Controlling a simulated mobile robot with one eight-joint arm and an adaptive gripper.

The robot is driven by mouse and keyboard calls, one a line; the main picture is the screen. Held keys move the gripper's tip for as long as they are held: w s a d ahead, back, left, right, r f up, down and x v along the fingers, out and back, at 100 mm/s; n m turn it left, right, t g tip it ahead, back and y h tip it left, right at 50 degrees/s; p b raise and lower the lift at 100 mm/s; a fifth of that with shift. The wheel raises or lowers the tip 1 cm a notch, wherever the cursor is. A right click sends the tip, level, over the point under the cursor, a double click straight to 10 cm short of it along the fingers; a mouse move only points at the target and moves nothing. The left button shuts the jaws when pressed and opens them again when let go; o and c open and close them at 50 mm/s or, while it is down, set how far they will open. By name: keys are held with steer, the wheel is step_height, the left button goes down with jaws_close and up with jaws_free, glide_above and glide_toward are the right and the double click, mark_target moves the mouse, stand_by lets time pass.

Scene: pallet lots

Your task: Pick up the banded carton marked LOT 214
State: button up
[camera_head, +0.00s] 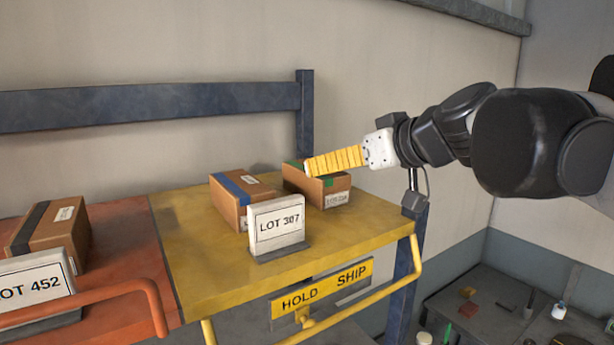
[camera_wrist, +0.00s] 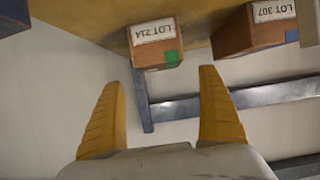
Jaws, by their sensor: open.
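The carton with the LOT 214 label (camera_wrist: 157,58) shows in the wrist view, upside down, with a green band at its corner. In the head view the green-banded carton (camera_head: 330,190) stands on the yellow platform at the back right; its label is too small to read there. My gripper (camera_head: 309,166) is open, its yellow fingers over that carton's top in the picture and hiding part of it. In the wrist view the gripper (camera_wrist: 160,78) is empty, with the carton beyond and roughly between the two fingertips. Whether it touches cannot be told.
A blue-banded carton (camera_head: 238,197), labelled LOT 307 in the wrist view (camera_wrist: 268,36), stands left of it. A LOT 307 sign (camera_head: 277,224) stands in front. The yellow platform (camera_head: 200,260) carries a HOLD/SHIP plate (camera_head: 322,288) and rail. A black-banded carton (camera_head: 52,232) stands left, behind a LOT 452 sign (camera_head: 34,283).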

mark_target(331, 174)
steer(key=x, duration=0.3)
steer(key=shift+p, duration=0.3)
steer(key=p+x, duration=0.1)
steer(key=x, duration=0.5)
steer(key=shift+s+a+f+p, duration=0.1)
steer(key=shift+p, duration=0.2)
steer(key=shift+s, duration=0.1)
steer(key=shift+s, duration=0.1)
steer(key=c, duration=1.4)
